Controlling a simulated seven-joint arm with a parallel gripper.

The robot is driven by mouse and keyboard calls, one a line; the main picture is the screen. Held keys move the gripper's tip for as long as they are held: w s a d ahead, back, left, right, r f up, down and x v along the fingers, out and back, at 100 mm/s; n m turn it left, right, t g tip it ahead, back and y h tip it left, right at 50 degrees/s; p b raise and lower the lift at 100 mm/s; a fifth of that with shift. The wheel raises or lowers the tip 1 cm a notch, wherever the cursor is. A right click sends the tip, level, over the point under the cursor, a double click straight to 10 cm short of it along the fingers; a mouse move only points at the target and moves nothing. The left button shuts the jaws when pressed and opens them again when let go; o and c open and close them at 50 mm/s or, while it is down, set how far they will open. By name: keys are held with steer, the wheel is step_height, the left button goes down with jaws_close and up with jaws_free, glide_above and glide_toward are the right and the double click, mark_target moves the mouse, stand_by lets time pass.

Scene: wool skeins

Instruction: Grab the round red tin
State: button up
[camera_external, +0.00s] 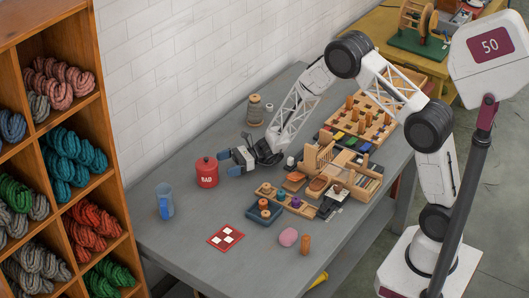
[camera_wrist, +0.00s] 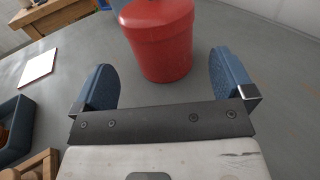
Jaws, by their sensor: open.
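I cannot tell whether a finger touches the tin.
A red-and-white patterned square (camera_external: 226,237) lies in front. A small blue tray (camera_external: 264,212) and wooden organisers (camera_external: 345,168) are to the right. A thread spool (camera_external: 254,110) stands behind. Bare table surrounds the tin.

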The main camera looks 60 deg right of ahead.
mark_target(208, 168)
steer(key=shift+x, duration=1.3)
steer(key=shift+x, duration=2.6)
steer(key=shift+c, duration=0.2)
steer(key=c, duration=1.4)
steer(key=shift+o, duration=0.2)
steer(key=shift+r, duration=0.2)
steer(key=shift+r, duration=4.85)
